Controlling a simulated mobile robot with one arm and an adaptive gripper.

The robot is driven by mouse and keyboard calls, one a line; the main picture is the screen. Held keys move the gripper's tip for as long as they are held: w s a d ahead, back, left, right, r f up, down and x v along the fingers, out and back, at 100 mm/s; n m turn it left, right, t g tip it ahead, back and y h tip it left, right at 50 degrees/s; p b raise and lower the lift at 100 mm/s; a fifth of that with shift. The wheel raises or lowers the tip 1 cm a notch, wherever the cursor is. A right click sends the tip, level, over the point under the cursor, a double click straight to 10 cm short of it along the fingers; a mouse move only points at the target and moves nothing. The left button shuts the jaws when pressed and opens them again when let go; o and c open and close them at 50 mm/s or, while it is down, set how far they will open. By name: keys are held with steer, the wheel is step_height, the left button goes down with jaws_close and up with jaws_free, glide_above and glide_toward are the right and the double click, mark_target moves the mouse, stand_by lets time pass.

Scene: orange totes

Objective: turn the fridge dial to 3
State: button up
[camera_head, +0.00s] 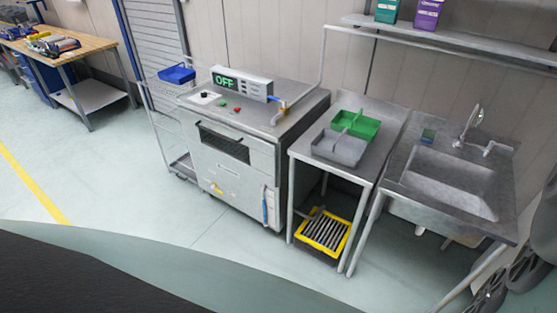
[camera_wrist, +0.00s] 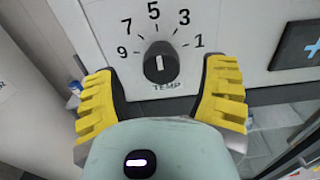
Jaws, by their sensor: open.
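The fridge dial (camera_wrist: 158,63) is a dark round knob on a pale panel in the wrist view. Numbers 9, 7, 5, 3 and 1 arc over it from left to right, and TEMP is printed below. Its short white mark stands nearly upright, roughly toward 5. The number 3 (camera_wrist: 185,20) is up and right of the knob. My gripper (camera_wrist: 160,69) is open, with one yellow ribbed finger on each side of the dial and a visible gap to the knob on both sides. The head view shows neither the dial nor my gripper.
In the wrist view, a dark panel with a blue cross (camera_wrist: 312,47) sits right of the numbers. In the head view, a metal machine with an OFF display (camera_head: 225,82), a side table with green and grey bins, and a sink (camera_head: 450,185) line the wall. Open floor lies in front.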

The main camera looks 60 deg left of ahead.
steer(key=shift+x, duration=1.65)
steer(key=shift+s, duration=0.1)
steer(key=shift+c, duration=0.2)
steer(key=c, duration=1.1)
steer(key=shift+c, duration=0.2)
steer(key=shift+f, duration=0.1)
steer(key=m+b, duration=0.4)
steer(key=shift+f, duration=0.2)
steer(key=shift+s+r+m+b, duration=0.1)
steer(key=shift+r+m+b, duration=0.05)
steer(key=shift+m+b, duration=1.65)
steer(key=shift+m, duration=0.3)
